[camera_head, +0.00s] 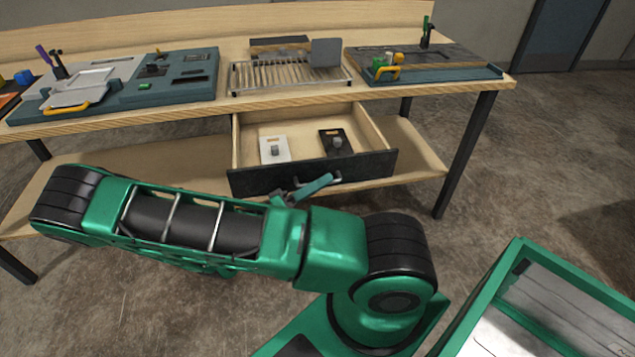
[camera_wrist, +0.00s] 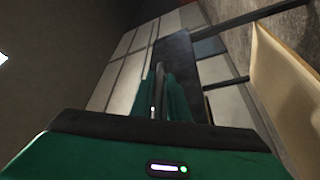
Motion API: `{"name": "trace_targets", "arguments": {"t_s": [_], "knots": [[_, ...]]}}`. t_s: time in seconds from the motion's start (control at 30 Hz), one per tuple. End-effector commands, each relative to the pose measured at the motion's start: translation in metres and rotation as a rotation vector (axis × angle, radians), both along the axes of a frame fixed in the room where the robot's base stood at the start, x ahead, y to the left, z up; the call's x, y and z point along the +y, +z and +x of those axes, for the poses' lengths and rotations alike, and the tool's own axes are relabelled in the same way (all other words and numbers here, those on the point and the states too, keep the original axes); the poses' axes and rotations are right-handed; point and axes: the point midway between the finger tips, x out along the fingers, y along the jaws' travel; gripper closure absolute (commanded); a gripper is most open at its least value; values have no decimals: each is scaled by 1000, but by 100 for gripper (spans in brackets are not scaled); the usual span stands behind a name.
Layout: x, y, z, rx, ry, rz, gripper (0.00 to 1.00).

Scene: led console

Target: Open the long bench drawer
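The long bench drawer stands pulled out below the bench top, with its black front panel (camera_head: 365,165) well forward of the bench edge. Its pale wooden inside shows. The drawer's metal handle (camera_head: 337,179) is at the middle of the front. My gripper (camera_head: 312,187) is at this handle, with a teal finger across it. In the wrist view, the fingers of my gripper (camera_wrist: 163,95) are close together with the grey handle bar (camera_wrist: 158,78) between them. The dark drawer front (camera_wrist: 174,55) lies just beyond. My arm hides part of the space below the drawer.
Inside the drawer lie a white plate (camera_head: 274,149) and a black plate (camera_head: 336,143), each with a small knob. The bench top (camera_head: 225,102) carries trays, a wire rack (camera_head: 290,75) and tools. A lower shelf (camera_head: 120,160) runs below. A green-framed bin (camera_head: 545,300) stands at front right.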

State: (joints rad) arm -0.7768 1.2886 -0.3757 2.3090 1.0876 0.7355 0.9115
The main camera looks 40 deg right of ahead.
Motion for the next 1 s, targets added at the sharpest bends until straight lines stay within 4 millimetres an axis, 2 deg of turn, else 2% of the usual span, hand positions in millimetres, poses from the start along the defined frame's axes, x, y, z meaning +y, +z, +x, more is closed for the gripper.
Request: {"name": "trace_targets", "arguments": {"t_s": [0.37, 0.47, 0.8, 1.0], "knots": [[5, 0, 3, -4, 6, -2, 83], [15, -2, 6, -5, 9, -2, 83], [75, -16, 18, -4, 9, -2, 83], [98, -21, 22, -2, 5, -3, 83]]}}
